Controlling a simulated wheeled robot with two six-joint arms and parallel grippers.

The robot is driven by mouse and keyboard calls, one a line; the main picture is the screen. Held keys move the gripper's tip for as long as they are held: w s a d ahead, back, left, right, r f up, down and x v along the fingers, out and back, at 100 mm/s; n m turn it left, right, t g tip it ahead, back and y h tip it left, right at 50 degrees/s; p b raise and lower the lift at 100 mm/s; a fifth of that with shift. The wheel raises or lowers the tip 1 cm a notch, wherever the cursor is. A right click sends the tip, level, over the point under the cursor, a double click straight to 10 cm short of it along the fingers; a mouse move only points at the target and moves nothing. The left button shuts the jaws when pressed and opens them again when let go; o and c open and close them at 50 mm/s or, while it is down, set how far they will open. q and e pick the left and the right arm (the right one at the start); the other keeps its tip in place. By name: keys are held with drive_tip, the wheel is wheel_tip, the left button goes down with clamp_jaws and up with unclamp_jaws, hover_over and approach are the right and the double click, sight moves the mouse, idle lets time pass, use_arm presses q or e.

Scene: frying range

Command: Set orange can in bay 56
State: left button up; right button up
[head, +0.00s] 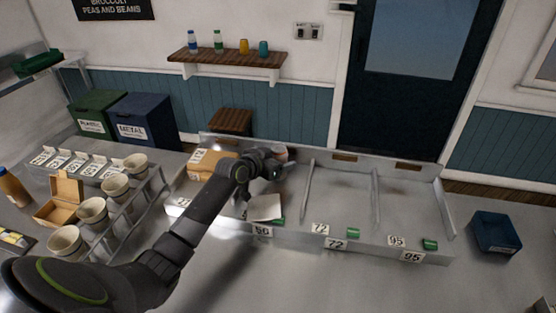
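My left gripper (270,167) reaches over the back part of bay 56, whose label (262,231) is on the front edge of the divided metal tray. A small pale, reddish round thing (281,153) shows at the fingertips. It may be the orange can, but the gripper and wrist hide most of it. I cannot tell whether the fingers are closed on it or whether it touches the bay floor. A whitish flat piece (265,207) and a green item (279,221) lie at the front of bay 56. My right gripper is not in view.
Low dividers (307,190) separate the bays. Bays 72 (336,244) and 95 (411,257) are mostly empty, each with a small green item in front. A cardboard box (205,165) sits in the left bay. Cups (92,210) stand at left; a blue bin (496,232) at right.

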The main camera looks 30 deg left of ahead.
use_arm(q)
drive_tip(key=shift+r, duration=0.15)
drive_tip(key=b+v, duration=0.1)
drive_tip(key=v, duration=1.1)
drive_tip(key=shift+b, duration=0.4)
